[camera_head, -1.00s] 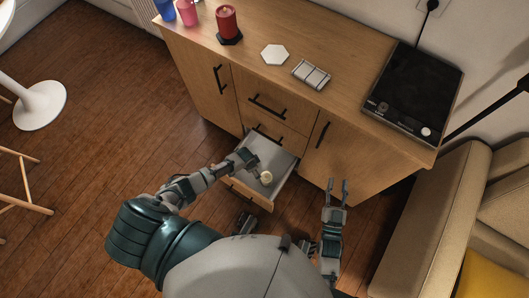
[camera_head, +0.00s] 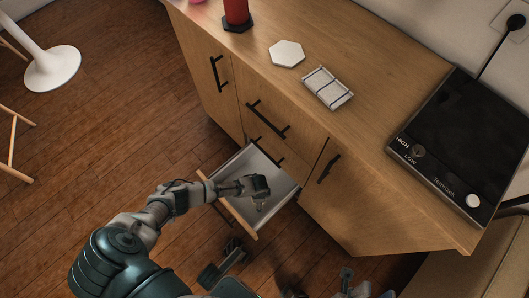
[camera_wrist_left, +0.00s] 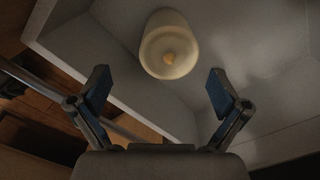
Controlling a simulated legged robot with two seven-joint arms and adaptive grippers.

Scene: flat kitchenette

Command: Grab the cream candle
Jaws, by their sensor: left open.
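The cream candle (camera_wrist_left: 168,50) sits inside the open drawer (camera_head: 270,168), seen in the left wrist view with its round top facing the camera. My left gripper (camera_head: 259,200) is over the drawer in the head view and hides the candle there. In the left wrist view my left gripper (camera_wrist_left: 160,95) is open, with one finger on each side below the candle, apart from it and with nothing between them. My right gripper (camera_head: 352,280) shows only in part at the bottom edge of the head view, away from the drawer.
The drawer's walls (camera_head: 230,157) stand close around my left gripper. The counter above holds a red candle (camera_head: 236,12) on a dark coaster, a white hexagonal coaster (camera_head: 287,53), a small rack (camera_head: 327,88) and a black hotplate (camera_head: 465,140).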

